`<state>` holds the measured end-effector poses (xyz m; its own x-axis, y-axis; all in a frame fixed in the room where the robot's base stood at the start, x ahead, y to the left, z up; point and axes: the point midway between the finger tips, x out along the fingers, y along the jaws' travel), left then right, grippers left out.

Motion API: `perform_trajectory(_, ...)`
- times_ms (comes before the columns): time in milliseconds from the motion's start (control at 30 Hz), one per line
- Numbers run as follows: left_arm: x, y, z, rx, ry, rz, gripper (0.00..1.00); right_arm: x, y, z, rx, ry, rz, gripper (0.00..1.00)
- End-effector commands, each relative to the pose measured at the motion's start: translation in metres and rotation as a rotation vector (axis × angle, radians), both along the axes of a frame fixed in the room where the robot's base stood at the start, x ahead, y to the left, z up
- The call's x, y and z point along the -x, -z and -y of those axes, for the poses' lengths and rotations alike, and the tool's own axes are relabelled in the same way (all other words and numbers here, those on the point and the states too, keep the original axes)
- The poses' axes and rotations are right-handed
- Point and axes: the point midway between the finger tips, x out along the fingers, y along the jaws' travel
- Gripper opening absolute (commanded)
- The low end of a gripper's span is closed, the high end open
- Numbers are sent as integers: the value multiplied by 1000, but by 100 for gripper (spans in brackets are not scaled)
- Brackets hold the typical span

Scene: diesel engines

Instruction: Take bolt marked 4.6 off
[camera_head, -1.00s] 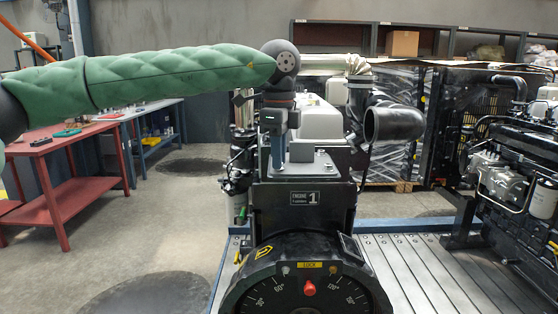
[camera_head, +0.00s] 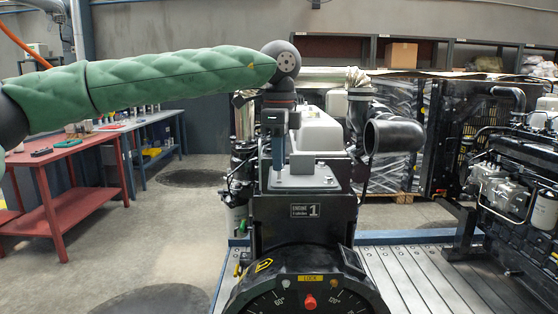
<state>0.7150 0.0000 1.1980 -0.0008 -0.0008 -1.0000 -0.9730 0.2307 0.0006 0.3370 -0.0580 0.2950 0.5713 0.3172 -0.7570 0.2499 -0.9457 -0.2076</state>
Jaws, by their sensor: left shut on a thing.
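My left gripper (camera_head: 278,180) comes down from the wrist above the flat grey top plate (camera_head: 312,183) of the engine stand marked 1. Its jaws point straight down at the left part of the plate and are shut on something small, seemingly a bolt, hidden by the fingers. I cannot tell whether the tips are clear of the plate. Small bolt heads show on the plate to the right of the gripper, too small for any marking such as 4.6 to be read. My right gripper is not in view.
A black dial with a red knob (camera_head: 309,302) stands in front of the stand. A wide black pipe (camera_head: 393,136) opens to the right of the plate. Another engine (camera_head: 510,180) is at the right. A red table (camera_head: 70,205) stands at the left, with open floor between.

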Motion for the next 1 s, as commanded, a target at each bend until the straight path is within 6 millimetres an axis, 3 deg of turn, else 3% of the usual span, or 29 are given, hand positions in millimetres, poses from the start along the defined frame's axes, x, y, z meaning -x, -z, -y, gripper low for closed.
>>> perform_trajectory(1000,0,-50,0,-1,0,1,0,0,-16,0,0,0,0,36)
